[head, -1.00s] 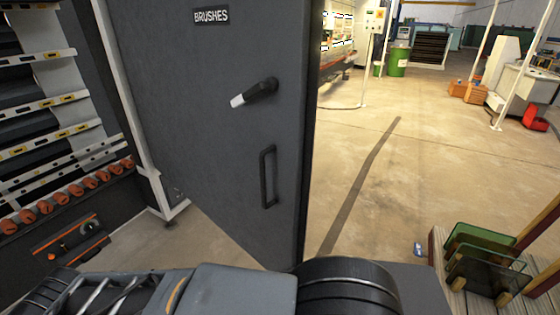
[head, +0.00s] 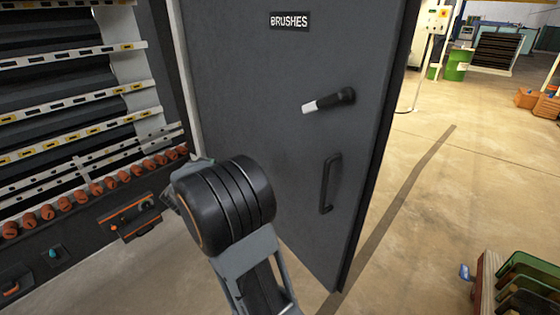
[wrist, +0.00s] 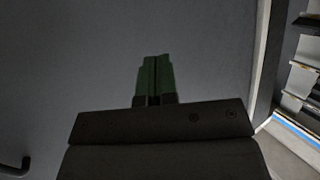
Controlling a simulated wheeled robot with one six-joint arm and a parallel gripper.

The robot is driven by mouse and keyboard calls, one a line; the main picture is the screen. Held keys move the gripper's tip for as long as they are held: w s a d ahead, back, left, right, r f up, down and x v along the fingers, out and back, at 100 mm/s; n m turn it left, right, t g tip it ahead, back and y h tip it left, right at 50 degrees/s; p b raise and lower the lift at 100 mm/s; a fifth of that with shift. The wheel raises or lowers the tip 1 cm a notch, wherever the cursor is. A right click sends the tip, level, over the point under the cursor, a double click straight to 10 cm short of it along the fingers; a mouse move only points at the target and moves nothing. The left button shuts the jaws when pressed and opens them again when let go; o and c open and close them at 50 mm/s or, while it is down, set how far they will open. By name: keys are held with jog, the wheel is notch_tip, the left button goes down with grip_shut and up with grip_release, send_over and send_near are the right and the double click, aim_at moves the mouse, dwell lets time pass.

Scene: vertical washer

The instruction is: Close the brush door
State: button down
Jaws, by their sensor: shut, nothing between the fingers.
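The brush door (head: 290,170) is a tall dark grey panel standing open at an angle beside the washer in the head view. It has a "BRUSHES" label (head: 290,21), a lever handle with a white end (head: 329,101) and a black pull bar (head: 329,184). My arm's black rounded joint covers part of the door's lower left; my gripper is hidden in that view. In the wrist view my gripper (wrist: 155,80) has its green fingers together and empty, pointing at a plain grey surface (wrist: 80,60), probably the door. Contact cannot be told.
The washer's rail rack (head: 75,95), with orange rollers (head: 95,188) and a control box (head: 130,217) below, is at the left. A crate of green glass panes (head: 525,285) stands at the lower right. Open floor (head: 450,200) lies right of the door.

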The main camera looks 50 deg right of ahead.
jog(key=s+d+f+m+g+h, duration=0.25)
jog(key=s+d+m+g, duration=0.2)
jog(key=g, duration=0.25)
jog(key=m+g, duration=0.2)
jog(key=g, duration=0.4)
send_near(285, 161)
jog(key=shift+h, duration=0.25)
jog(key=p+x, duration=0.3)
jog(key=x, duration=0.3)
jog(key=shift+s+p, duration=0.2)
jog(key=shift+p, duration=0.2)
jog(key=shift+s+d, duration=0.15)
jog(key=shift+d, duration=0.5)
jog(key=shift+f, duration=0.1)
